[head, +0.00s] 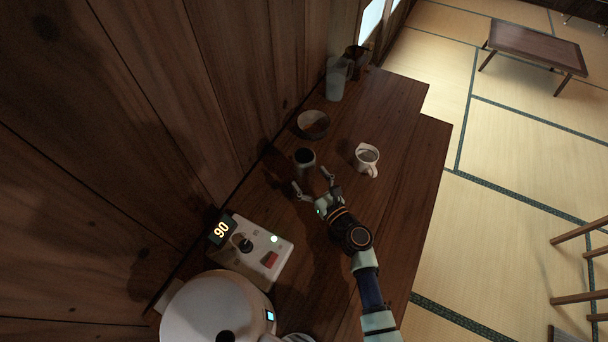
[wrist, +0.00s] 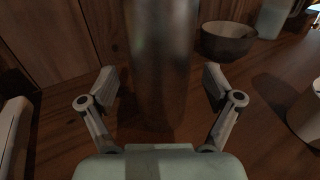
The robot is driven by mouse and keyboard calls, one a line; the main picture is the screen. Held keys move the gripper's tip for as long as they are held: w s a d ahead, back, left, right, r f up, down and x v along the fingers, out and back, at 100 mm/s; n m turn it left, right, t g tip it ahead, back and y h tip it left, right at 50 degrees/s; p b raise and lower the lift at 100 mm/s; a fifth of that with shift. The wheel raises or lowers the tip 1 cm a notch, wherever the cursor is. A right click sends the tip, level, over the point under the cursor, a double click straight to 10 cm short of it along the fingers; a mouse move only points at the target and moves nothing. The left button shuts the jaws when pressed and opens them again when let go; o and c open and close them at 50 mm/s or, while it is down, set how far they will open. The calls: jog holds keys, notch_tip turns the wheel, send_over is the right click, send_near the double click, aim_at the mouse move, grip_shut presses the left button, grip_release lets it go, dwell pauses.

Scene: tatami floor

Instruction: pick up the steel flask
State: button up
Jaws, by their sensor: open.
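The steel flask (wrist: 162,60) stands upright on the wooden counter in the wrist view, a grey metal cylinder whose top is out of the picture. In the head view it is seen from above with a dark top (head: 305,158). My gripper (head: 312,183) is open, with its two fingers spread toward the flask. In the wrist view my gripper (wrist: 162,88) has one finger on each side of the flask's outline. A gap shows on both sides. The flask's lower part and base are dim.
A pale pitcher (head: 336,80) is at the far end. A control box (head: 256,250) and round white appliance (head: 218,308) occupy the near counter. The wooden wall borders the left.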

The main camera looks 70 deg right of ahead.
aim_at(309, 178)
jog(key=x, duration=0.3)
jog(key=shift+r, duration=0.1)
jog(key=shift+s, duration=0.1)
jog(key=shift+c, duration=0.3)
jog(key=c, duration=1.4)
jog(key=shift+r, duration=0.1)
notch_tip(309, 178, up, 20)
jog(key=p, duration=1.3)
jog(key=shift+p, duration=0.35)
